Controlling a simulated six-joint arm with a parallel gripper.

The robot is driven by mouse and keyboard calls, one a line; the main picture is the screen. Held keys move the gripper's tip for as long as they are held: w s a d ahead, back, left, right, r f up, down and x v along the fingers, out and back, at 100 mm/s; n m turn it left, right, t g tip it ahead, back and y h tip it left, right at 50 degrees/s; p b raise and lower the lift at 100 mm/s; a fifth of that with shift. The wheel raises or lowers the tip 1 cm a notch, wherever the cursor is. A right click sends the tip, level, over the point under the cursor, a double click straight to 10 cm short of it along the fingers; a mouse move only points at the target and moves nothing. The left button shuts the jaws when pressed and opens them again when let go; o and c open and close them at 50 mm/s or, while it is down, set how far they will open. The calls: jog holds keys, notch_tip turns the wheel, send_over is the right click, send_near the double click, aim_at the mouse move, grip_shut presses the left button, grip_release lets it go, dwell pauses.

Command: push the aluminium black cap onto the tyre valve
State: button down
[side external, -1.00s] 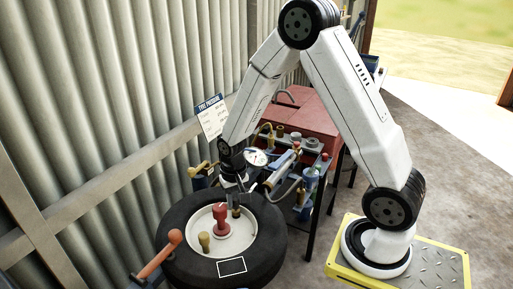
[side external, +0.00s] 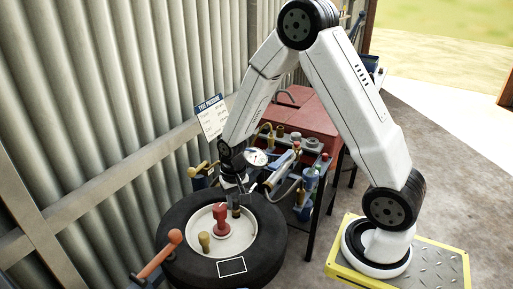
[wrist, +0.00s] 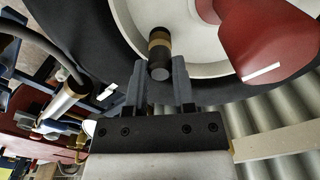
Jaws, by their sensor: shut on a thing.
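My gripper (wrist: 159,77) is shut on the black cap (wrist: 159,58), which has a grey end face and sits between the two fingertips in the wrist view. The tyre valve (wrist: 158,39) shows as a brass band with a dark part beyond it, in line with the cap. The cap appears to meet the brass, but how far it sits on is hidden. In the side view, my gripper (side external: 235,193) points down over the valve (side external: 236,213) on the pale wheel disc (side external: 240,239); the cap is too small to make out there.
A red knob-shaped post (side external: 221,217) stands close beside the valve and shows large in the wrist view (wrist: 262,40). A mustard post (side external: 204,241) and an orange-handled tool (side external: 160,252) are nearer the front. The black tyre (side external: 272,250) surrounds the disc. A tool bench (side external: 305,110) stands behind.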

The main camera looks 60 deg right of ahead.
aim_at(235, 201)
jog(key=shift+f, duration=0.5)
jog(key=c, duration=0.7)
grip_release()
jog(key=shift+c, duration=0.2)
jog(key=shift+r, duration=0.1)
notch_tip(235, 201, up, 11)
dwell(0.9)
dwell(0.5)
jog(key=s+a+f+n+t, duration=0.1)
jog(key=s+a+n+t, duration=0.1)
jog(key=s+a+n, duration=0.4)
jog(key=shift+s+n+t, duration=0.3)
jog(key=shift+s+n, duration=0.1)
jog(key=shift+s, duration=1.05)
